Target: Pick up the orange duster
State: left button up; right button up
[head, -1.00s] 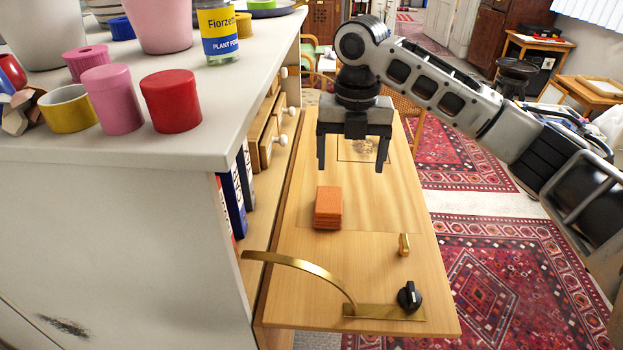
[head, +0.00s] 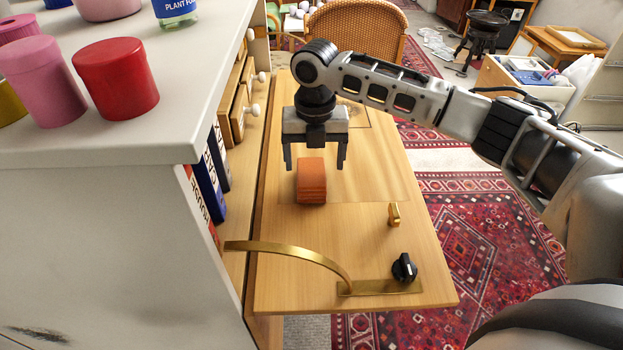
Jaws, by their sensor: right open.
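The orange duster (head: 312,183) is a small block lying on the fold-down wooden flap (head: 290,235) of the cabinet. My right gripper (head: 315,166) points down over the flap, with its two dark fingers apart. The fingers appear just above and behind the duster, one to each side of its far end in the picture. I cannot tell whether they touch it. Nothing shows between the fingers apart from the duster's far end below them. My left gripper is not in view.
A curved brass stay (head: 290,252), a black knob (head: 404,267) and a small brass piece (head: 394,214) are on the flap's near part. The white cabinet top (head: 190,120) with pink and red pots stands left. A wicker chair (head: 358,42) stands behind.

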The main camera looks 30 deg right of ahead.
aim_at(312, 172)
jog(key=f, duration=0.4)
jog(key=shift+w+a+f, duration=0.2)
jog(key=shift+w+f, duration=0.05)
jog(key=shift+f, duration=0.1)
jog(key=shift+c, duration=0.3)
jog(key=c, duration=1)
jog(key=shift+r, duration=0.1)
